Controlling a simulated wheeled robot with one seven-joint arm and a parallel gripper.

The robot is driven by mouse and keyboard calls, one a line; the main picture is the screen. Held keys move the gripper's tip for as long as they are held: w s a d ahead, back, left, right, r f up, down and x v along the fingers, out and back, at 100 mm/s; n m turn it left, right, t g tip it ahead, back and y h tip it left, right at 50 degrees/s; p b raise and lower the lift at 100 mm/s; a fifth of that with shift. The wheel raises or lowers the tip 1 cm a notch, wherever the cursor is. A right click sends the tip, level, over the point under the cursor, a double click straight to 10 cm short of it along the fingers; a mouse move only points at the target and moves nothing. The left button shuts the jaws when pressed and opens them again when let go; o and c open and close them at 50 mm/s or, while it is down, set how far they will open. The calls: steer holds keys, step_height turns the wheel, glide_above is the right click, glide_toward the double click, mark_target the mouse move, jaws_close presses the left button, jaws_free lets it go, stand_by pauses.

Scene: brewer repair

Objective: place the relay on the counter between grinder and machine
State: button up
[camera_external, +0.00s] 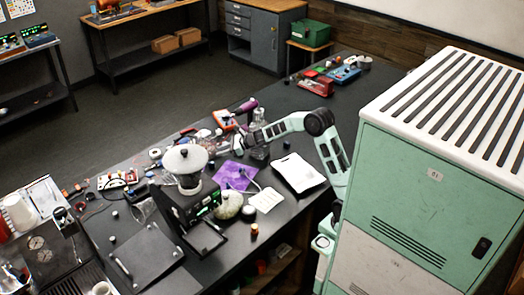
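The grinder (176,206) is dark, with a pale round lid on top and a small lit display, and stands upright on the black counter (283,214). The machine (45,254) is the dark and metal unit at the lower left, partly cut off by the picture edge. My gripper (247,139) is at the end of my pale green arm, over the counter's far side among tools and glassware. Its fingers are too small to read. I cannot pick out the relay among the small parts.
A purple cloth (230,177), a white board (298,174) and a round pale jar (228,205) lie right of the grinder. Tools, leads and an orange meter (223,120) crowd the far edge. A green cabinet (440,180) stands at the right. The near right counter is mostly clear.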

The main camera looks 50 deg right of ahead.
glide_toward(210, 164)
steer(key=w+f, duration=0.1)
steer(key=w+a+f, duration=0.1)
steer(key=shift+w+a+f+b, duration=0.1)
steer(key=shift+w+b, duration=0.3)
steer(key=shift+x, duration=0.9)
steer(key=shift+p+x, duration=0.55)
steer(key=shift+x, duration=2.2)
jaws_close()
